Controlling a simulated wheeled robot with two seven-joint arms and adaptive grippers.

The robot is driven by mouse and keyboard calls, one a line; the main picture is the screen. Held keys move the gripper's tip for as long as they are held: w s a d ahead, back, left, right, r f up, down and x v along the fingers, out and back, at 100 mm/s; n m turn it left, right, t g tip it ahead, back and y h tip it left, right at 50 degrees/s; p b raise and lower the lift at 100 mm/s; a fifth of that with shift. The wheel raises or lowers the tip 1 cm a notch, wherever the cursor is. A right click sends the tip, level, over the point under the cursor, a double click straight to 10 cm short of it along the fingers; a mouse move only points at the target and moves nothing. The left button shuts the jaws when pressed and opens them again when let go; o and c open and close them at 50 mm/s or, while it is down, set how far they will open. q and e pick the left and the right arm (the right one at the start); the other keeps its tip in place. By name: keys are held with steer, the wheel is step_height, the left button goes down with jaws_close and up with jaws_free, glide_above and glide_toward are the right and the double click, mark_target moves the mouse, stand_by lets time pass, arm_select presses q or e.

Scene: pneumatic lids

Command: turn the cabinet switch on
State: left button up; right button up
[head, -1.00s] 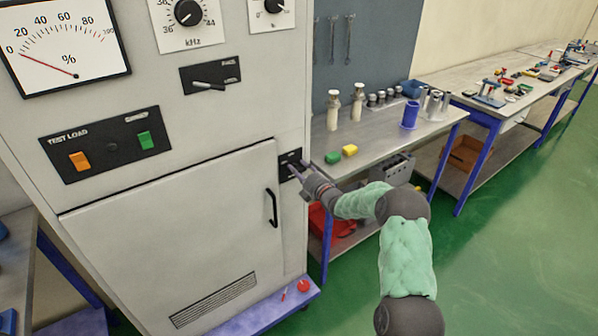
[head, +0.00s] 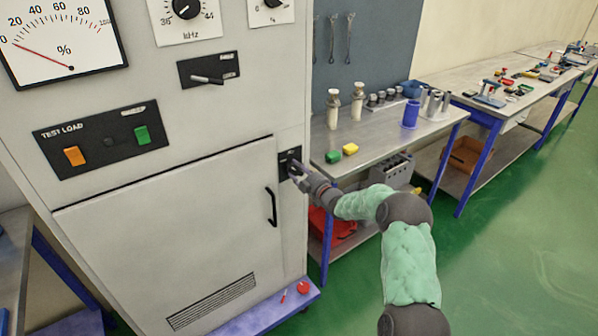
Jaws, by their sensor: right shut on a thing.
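The grey cabinet (head: 150,235) fills the left side of the head view. On its right front edge, beside the door, is a small black switch plate (head: 285,157). My right gripper (head: 294,172) is at this plate, with its fingers shut on the small switch part there. The fingers cover most of that part, so its position cannot be made out. My left gripper is not in view.
Higher on the cabinet are a lever panel (head: 228,66) and a TEST LOAD panel (head: 60,151). A door handle (head: 271,207) sticks out left of my right gripper. A steel bench (head: 385,142) with bottles and blocks stands close on the right. Green floor is clear at right.

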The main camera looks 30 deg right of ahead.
steer(key=m, duration=0.3)
steer(key=shift+a+f+m, duration=0.1)
steer(key=shift+f+m, duration=0.05)
steer(key=shift+m, duration=0.25)
steer(key=shift+a+f+m+p, duration=0.15)
steer(key=shift+m+p, duration=0.4)
steer(key=shift+m, duration=1.75)
steer(key=o, duration=0.8)
steer(key=shift+s, duration=0.1)
steer(key=s, duration=0.8)
steer(key=s+d, duration=0.1)
steer(key=s, duration=0.3)
steer(key=shift+w, duration=0.1)
